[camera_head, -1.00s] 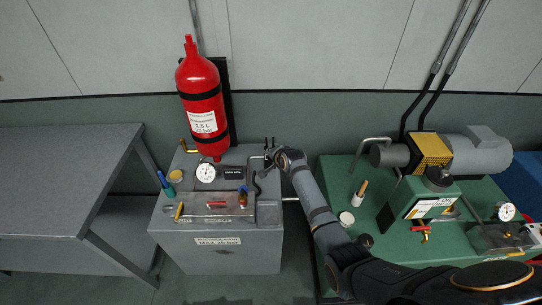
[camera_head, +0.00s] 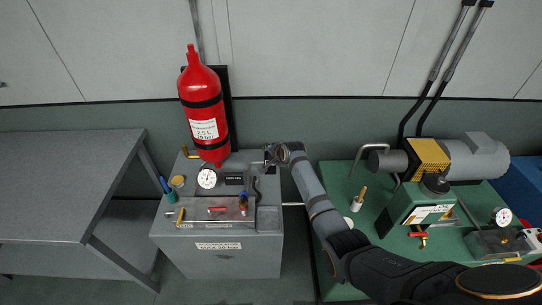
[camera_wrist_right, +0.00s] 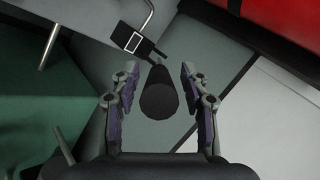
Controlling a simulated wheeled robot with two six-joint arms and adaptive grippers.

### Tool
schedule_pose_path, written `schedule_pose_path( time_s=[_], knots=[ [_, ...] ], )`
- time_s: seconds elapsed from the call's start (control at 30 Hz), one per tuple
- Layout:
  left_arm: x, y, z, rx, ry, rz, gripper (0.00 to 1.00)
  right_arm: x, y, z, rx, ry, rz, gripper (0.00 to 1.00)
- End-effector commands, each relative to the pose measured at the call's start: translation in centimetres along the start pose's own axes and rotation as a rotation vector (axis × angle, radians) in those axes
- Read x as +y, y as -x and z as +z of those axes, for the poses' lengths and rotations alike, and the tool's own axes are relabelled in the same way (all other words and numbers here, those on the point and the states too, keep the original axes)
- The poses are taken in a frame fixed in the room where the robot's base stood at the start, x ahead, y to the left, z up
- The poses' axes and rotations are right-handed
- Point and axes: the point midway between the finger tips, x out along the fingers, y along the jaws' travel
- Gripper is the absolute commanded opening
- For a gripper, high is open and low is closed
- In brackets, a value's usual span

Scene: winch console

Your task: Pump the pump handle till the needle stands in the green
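The grey winch console (camera_head: 225,262) stands left of centre in the head view. Its round white gauge (camera_head: 207,178) is on top at the back; the needle and any green band are too small to read. My right gripper (camera_head: 268,158) is at the console's back right corner. In the right wrist view, the black pump handle grip (camera_wrist_right: 159,94) lies between the two fingers of my right gripper (camera_wrist_right: 160,80). The fingers are apart, with a visible gap on each side of the grip. In the head view my gripper mostly hides the handle. My left gripper is not in view.
A red cylinder (camera_head: 204,108) stands behind the console. A grey table (camera_head: 65,185) is at left. A green bench (camera_head: 350,262) with a motor (camera_head: 473,157) is at right.

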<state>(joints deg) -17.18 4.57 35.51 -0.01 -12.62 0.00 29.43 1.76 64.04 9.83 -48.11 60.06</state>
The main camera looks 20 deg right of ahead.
Motion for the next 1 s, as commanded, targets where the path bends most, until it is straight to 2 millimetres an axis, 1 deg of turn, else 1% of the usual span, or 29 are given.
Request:
schedule_pose_path(
  time_s=[0.23, 0.37, 0.47, 0.7, 0.8, 0.9, 1.0],
  knots=[
    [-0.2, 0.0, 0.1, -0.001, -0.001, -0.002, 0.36, 0.1, 0.0, 0.1, -0.001, 0.000, 0.002, 0.47],
    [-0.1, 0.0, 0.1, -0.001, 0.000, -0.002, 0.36, 0.1, 0.8, 0.0, -0.001, 0.000, 0.001, 0.47],
    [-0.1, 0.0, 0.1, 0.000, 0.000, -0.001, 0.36, 0.1, 2.4, 0.0, 0.000, 0.001, 0.000, 0.47],
    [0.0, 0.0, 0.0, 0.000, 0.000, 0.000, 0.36, 0.1, 7.7, 0.0, 0.001, 0.001, 0.000, 0.47],
    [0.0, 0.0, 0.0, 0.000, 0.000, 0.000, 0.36, 0.1, 9.6, 0.0, 0.001, 0.001, 0.000, 0.47],
    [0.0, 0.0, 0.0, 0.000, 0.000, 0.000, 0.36, 0.1, 11.0, 0.0, 0.001, 0.001, 0.001, 0.47],
    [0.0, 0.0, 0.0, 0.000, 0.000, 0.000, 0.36, 0.1, 11.7, 0.0, 0.000, 0.000, 0.002, 0.47]
  ],
)
